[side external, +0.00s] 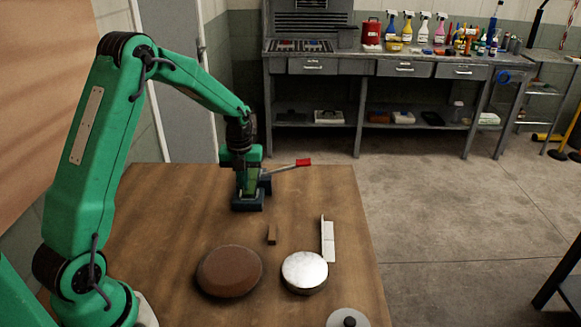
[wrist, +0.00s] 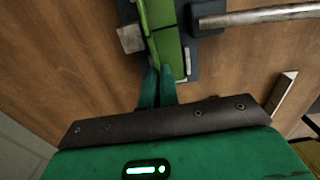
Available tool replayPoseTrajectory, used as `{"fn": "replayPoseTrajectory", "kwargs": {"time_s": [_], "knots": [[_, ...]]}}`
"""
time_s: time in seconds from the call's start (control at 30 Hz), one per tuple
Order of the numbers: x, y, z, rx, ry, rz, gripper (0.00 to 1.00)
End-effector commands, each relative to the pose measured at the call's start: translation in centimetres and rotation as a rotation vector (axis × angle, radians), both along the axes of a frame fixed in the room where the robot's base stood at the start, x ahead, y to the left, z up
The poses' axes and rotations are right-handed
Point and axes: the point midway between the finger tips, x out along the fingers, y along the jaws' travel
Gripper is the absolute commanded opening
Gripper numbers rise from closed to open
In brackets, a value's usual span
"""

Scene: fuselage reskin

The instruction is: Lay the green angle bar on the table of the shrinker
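The green angle bar (wrist: 162,32) lies along the dark blue shrinker (wrist: 205,14) in the wrist view, its near end at my fingertips. In the side external view the shrinker (side external: 248,203) stands at the back of the wooden table, with a red-tipped lever (side external: 303,163) pointing right. My gripper (wrist: 160,72) points down at the shrinker, its two green fingers close together on the bar's near end. In the side external view the bar's green blends with my gripper (side external: 247,185), so its contact with the shrinker table is hard to tell.
A grey workbench (side external: 345,66) stands behind. The table's left part is clear.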

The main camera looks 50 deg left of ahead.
Motion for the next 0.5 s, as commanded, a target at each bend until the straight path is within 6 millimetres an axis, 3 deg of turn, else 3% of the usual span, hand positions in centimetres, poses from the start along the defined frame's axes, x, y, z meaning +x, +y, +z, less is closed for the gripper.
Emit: {"fn": "replayPoseTrajectory", "kwargs": {"time_s": [0.5], "knots": [[-0.01, -0.01, -0.72, 0.000, 0.000, 0.000, 0.00]]}}
